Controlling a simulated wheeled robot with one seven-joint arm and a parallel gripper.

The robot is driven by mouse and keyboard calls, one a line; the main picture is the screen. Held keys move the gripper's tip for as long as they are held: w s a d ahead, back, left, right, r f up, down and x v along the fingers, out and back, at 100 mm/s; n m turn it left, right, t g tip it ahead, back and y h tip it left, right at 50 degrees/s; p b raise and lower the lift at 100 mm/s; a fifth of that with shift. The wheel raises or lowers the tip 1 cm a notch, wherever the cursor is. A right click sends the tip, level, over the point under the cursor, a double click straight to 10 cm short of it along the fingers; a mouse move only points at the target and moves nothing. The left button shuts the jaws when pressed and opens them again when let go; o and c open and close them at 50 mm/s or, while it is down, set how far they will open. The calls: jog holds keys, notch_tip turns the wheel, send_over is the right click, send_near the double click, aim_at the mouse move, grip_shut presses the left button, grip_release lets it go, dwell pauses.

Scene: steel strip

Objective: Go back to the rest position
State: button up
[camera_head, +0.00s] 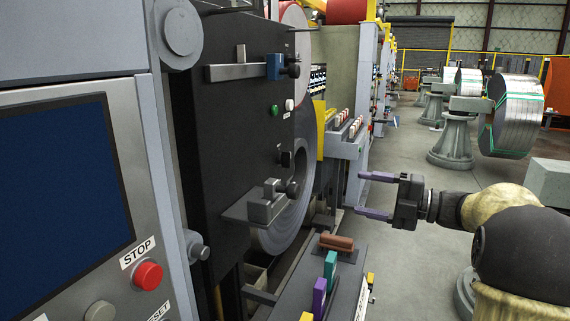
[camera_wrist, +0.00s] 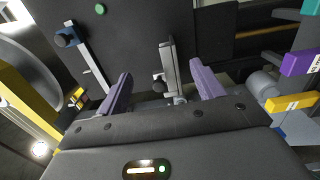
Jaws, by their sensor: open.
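My gripper (camera_head: 366,194) is in the right half of the head view, its two purple fingers spread apart and pointing left toward the machine. Nothing shows between the fingers. In the wrist view my gripper (camera_wrist: 160,88) also shows open, with the black machine panel (camera_wrist: 140,30) beyond the fingertips. A metal bracket (camera_wrist: 168,62) on that panel appears between the fingers, apart from them as far as I can tell. My arm reaches in from the right edge of the head view.
A control panel with a red stop button (camera_head: 148,275) fills the left. A large coil (camera_head: 290,205) sits behind the black panel (camera_head: 230,130). Teal (camera_head: 330,270) and purple (camera_head: 319,298) blocks stand at the bottom centre. Steel coils on stands (camera_head: 515,115) are at the right; open floor (camera_head: 405,165) lies between.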

jog(key=w+f+m+t+h, duration=0.3)
jog(key=w+m+t+h, duration=0.45)
jog(key=m, duration=0.45)
jog(key=s+d+f+m+g+h, duration=0.1)
jog(key=s+f+m+h, duration=0.3)
jog(key=f+m, duration=0.2)
jog(key=s+d+f+m+g+h, duration=0.1)
jog(key=s+f+m+g+h, duration=0.15)
jog(key=f+m+h, duration=0.35)
jog(key=s+a+f+m+g+y, duration=0.15)
jog(key=s+f+m+g, duration=0.25)
jog(key=s+f, duration=0.5)
jog(key=s+a+f+m+g, duration=0.3)
jog(key=s+f+g, duration=0.15)
jog(key=s, duration=0.85)
notch_tip(320, 180, up, 25)
jog(key=p, duration=2.5)
jog(key=shift+s+a+f, duration=0.15)
jog(key=shift+s+a, duration=0.1)
jog(key=shift+s, duration=0.05)
